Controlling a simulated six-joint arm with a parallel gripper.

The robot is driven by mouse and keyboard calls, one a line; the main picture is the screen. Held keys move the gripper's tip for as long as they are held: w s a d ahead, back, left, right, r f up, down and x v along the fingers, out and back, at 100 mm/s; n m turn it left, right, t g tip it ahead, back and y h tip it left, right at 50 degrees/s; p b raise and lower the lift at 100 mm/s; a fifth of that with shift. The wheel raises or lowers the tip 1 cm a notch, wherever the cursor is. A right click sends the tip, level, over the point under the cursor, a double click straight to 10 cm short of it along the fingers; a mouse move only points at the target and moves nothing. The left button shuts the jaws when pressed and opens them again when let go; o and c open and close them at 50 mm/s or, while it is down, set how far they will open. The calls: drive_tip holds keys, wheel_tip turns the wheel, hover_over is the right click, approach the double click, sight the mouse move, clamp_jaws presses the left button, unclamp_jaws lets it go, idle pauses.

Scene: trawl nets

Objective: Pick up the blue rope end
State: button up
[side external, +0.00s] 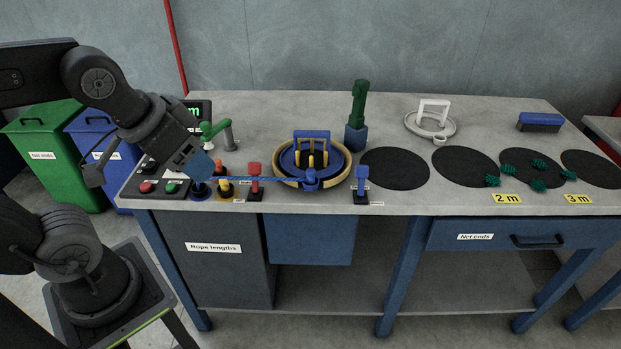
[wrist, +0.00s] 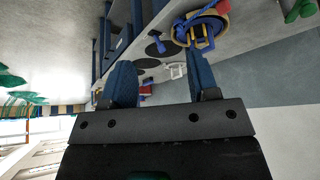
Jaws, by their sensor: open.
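A thin blue rope (side external: 275,179) runs low along the front of the bench, from the small posts at the left to a blue fitting at the front of a round tan-rimmed unit (side external: 336,172). Which point is its free end is too small to tell. In the wrist view the blue rope (wrist: 190,18) shows at the top, beyond my fingers. My gripper (side external: 196,165) is above the left front of the bench, close over the rope's left part, which it partly hides. In the wrist view my gripper (wrist: 163,80) is open, with nothing between its blue fingers.
Small blue, orange and red posts (side external: 254,181) stand close beside my gripper. A button box (side external: 160,188) and a green lever (side external: 217,130) are also near. A blue post (side external: 361,183) stands further right. Black discs (side external: 395,168) lie flat to the right.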

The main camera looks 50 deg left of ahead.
drive_tip(key=n+g+y, duration=0.3)
drive_tip(key=n+y, duration=0.1)
drive_tip(key=n, duration=0.8)
hover_over(311, 171)
drive_tip(key=s+d, duration=0.2)
drive_tip(key=d, duration=0.2)
wheel_tip(311, 171, down, 8)
drive_tip(key=x, duration=1.3)
drive_tip(key=shift+s+f, duration=0.35)
drive_tip(key=shift+f, duration=0.15)
drive_tip(key=shift+c, duration=0.3)
drive_tip(key=shift+d, duration=0.1)
drive_tip(key=c, duration=0.9)
